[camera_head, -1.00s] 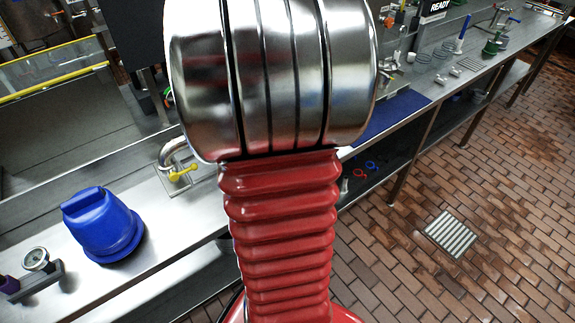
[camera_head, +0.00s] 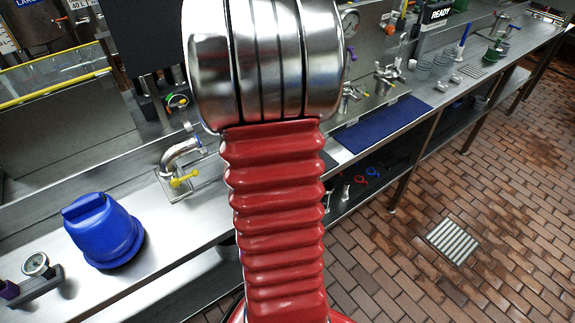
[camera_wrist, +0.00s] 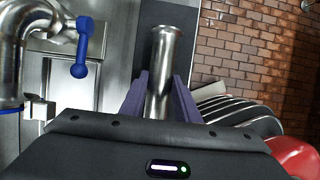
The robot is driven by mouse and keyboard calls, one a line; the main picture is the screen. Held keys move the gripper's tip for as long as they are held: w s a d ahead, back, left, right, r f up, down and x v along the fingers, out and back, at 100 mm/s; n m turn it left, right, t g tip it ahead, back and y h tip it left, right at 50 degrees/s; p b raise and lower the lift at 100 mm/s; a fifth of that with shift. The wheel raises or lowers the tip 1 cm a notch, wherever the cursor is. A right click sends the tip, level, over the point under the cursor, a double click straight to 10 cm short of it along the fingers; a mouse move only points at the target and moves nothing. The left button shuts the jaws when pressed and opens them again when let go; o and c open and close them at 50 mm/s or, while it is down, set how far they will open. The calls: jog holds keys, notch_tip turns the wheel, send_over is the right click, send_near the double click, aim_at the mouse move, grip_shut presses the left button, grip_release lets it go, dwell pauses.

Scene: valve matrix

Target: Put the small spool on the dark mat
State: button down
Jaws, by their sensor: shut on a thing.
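The small spool (camera_wrist: 163,68) is a shiny metal tube with a flanged round end, seen in the wrist view. My gripper (camera_wrist: 161,98) has purple fingers shut on the spool's sides, and the flanged end sticks out past them. The spool's lower end is hidden behind the gripper body. The dark mat (camera_head: 383,124) is a dark blue rectangle on the steel counter, right of my arm in the head view. My arm hides the gripper and the spool there.
A dark surface (camera_wrist: 150,17) lies behind the spool; I cannot tell if it is the mat. A bent pipe with a blue-handled valve (camera_wrist: 82,48) is at left. In the head view, metal valve fittings (camera_head: 388,75) stand behind the mat, and a blue bucket-like object (camera_head: 103,230) at left.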

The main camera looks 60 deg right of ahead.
jog(key=shift+f, duration=0.6)
jog(key=c, duration=1.4)
grip_release()
jog(key=shift+f, duration=0.1)
jog(key=shift+o, duration=0.2)
jog(key=v, duration=1.2)
jog(key=shift+a, duration=0.1)
